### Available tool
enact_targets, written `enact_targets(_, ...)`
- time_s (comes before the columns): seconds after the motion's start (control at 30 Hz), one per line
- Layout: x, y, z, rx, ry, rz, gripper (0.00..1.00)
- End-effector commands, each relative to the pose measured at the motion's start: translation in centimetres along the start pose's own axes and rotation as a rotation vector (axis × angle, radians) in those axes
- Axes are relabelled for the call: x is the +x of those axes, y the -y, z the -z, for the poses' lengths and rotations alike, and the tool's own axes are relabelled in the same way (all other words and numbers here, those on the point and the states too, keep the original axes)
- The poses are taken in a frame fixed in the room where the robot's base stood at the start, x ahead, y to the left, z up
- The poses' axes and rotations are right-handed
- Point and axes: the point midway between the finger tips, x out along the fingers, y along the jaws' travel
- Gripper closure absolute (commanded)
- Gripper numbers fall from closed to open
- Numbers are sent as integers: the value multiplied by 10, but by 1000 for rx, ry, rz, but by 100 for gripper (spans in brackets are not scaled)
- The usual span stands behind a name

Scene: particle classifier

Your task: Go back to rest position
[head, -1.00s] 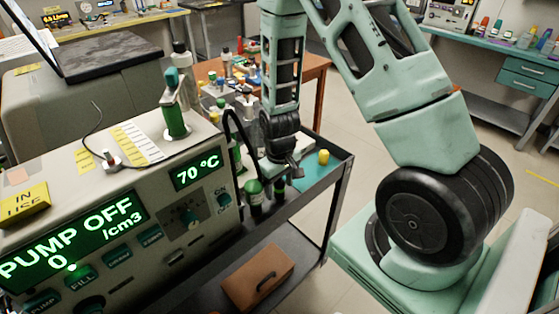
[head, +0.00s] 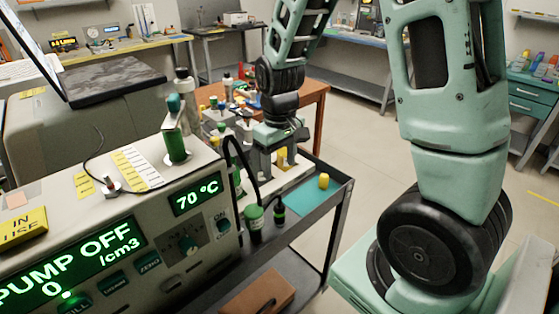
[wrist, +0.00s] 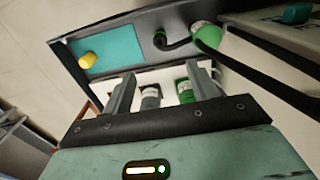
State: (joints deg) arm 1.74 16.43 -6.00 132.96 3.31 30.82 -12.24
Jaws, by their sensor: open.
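My gripper (head: 276,158) hangs over the far part of the black cart beside the pump machine, with its jaws pointing down. In the wrist view its two grey fingers (wrist: 166,84) stand apart. I see nothing gripped. My arm rises from its base at the right and bends over the cart.
The pump machine (head: 120,215) reads 70 °C and PUMP OFF. The black cart (head: 338,193) holds a teal mat (head: 306,198), a yellow cap (head: 324,181) and a green-topped bottle (head: 254,217). A wooden table (head: 312,98) with small items stands behind. Floor at right is clear.

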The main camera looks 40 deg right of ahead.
Motion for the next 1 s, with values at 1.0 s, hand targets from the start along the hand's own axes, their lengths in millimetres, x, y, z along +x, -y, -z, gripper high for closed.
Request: enact_targets(1.0, -43, 45, -44, 28, -238, -4, 41)
